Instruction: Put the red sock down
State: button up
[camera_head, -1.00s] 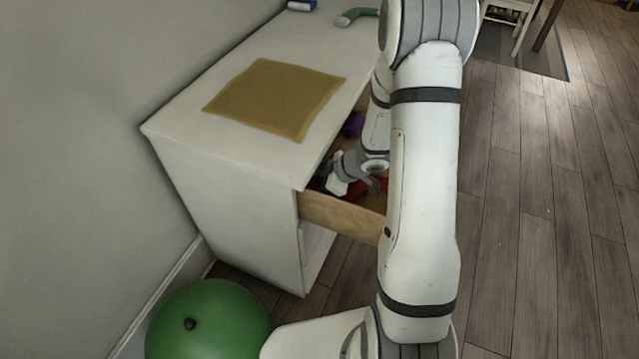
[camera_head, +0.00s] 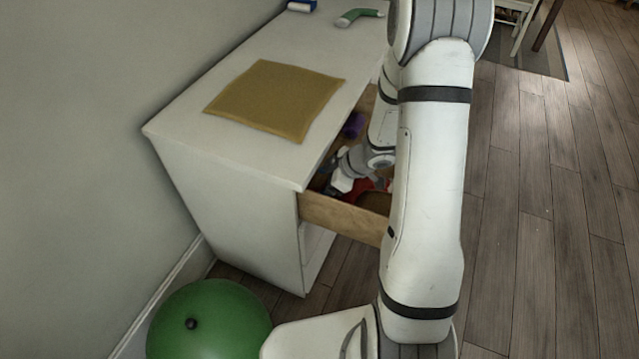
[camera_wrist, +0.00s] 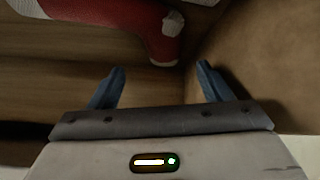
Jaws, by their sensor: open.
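The red sock (camera_wrist: 118,18) lies in the open wooden drawer, at the top of the wrist view. It is red with pale grey-white patches, and its end (camera_wrist: 162,45) lies close to the drawer wall. My gripper (camera_wrist: 160,80) is open, with its two blue fingers apart and nothing between them. The sock lies just beyond the fingertips, apart from them. In the head view a bit of red (camera_head: 370,188) shows in the drawer beside my gripper (camera_head: 343,184). My arm hides much of the drawer there.
The drawer (camera_head: 342,218) stands out of a white dresser (camera_head: 225,200). Its wall (camera_wrist: 255,60) is close on the right of my gripper. A purple thing (camera_head: 353,125) lies farther back inside. A mustard cloth (camera_head: 275,100) lies on top. A green ball (camera_head: 208,322) rests on the floor.

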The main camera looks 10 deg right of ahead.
jog(key=d+r+m+t+h+p, duration=0.1)
jog(key=d+r+m+h, duration=0.25)
jog(key=r, duration=0.35)
jog(key=s+d+r+m+t+h+p, duration=0.1)
jog(key=d+r+m+h, duration=0.2)
jog(key=r, duration=0.5)
jog(key=d+r+m+t+h+p, duration=0.1)
jog(key=d+r+t+h, duration=0.15)
jog(key=d+r, duration=0.35)
jog(key=s+a+r+m+g+y, duration=0.1)
jog(key=s+a+r+m+g, duration=0.1)
jog(key=s+a, duration=0.3)
jog(key=s+a+r+m+g+y, duration=0.1)
jog(key=s+a+r+m+g, duration=0.2)
jog(key=s, duration=1.1)
jog(key=a+m+g, duration=0.1)
jog(key=a, duration=0.2)
jog(key=shift+r, duration=0.25)
jog(key=shift+a, duration=0.1)
